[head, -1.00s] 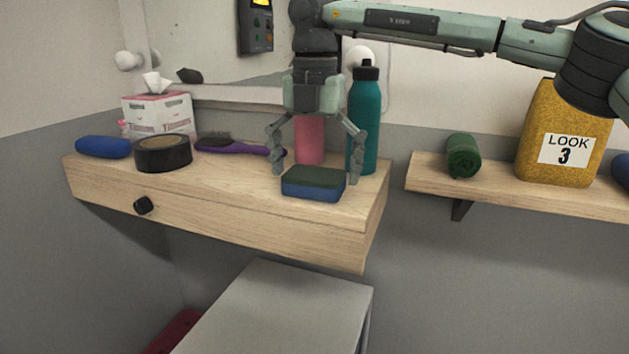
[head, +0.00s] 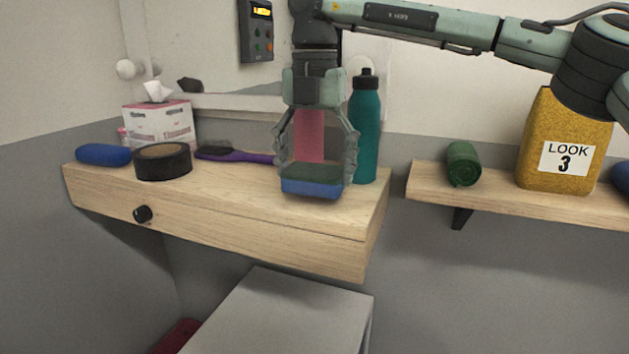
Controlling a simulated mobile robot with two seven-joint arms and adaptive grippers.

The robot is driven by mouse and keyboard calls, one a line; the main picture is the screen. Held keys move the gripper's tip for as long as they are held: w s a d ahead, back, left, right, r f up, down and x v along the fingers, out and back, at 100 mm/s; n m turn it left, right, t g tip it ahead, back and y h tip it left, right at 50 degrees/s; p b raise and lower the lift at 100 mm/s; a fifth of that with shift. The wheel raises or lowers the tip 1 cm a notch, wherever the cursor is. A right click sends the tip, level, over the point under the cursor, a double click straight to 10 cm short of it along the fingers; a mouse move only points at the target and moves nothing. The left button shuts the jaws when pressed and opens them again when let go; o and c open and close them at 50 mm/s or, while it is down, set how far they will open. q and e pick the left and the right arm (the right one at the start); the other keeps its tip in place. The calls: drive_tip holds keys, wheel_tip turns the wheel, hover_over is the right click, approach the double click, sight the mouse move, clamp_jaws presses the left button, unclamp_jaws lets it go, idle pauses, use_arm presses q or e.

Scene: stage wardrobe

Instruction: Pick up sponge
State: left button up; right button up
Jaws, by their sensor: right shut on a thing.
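The sponge (head: 311,186) is a blue block with a dark green top. It is at the front right of the wooden drawer shelf. My right gripper (head: 315,174) points down over it, with one finger at each end of the sponge, shut on it. The sponge looks to be at the shelf surface; I cannot tell whether it is lifted. My left gripper is not in view.
A teal bottle (head: 366,130) stands close to the right finger, and a pink object (head: 309,135) is behind the gripper. A purple brush (head: 238,155), black tape roll (head: 163,162), blue case (head: 103,155) and tissue box (head: 160,124) are left. A grey surface (head: 275,315) is below.

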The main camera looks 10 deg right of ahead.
sight(305, 171)
drive_tip(key=a+r, duration=0.1)
drive_tip(key=r, duration=0.1)
drive_tip(key=shift+s+a+r, duration=0.2)
drive_tip(key=shift+a+r, duration=0.15)
drive_tip(key=shift+r, duration=0.05)
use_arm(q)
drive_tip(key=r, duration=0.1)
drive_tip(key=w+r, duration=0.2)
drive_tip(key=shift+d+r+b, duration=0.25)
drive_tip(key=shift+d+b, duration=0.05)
use_arm(e)
drive_tip(key=s+a+r, duration=0.2)
drive_tip(key=a+r, duration=0.4)
drive_tip(key=a, duration=0.3)
drive_tip(key=shift+s+a, duration=0.2)
drive_tip(key=shift+a, duration=0.15)
drive_tip(key=shift+o, duration=0.2)
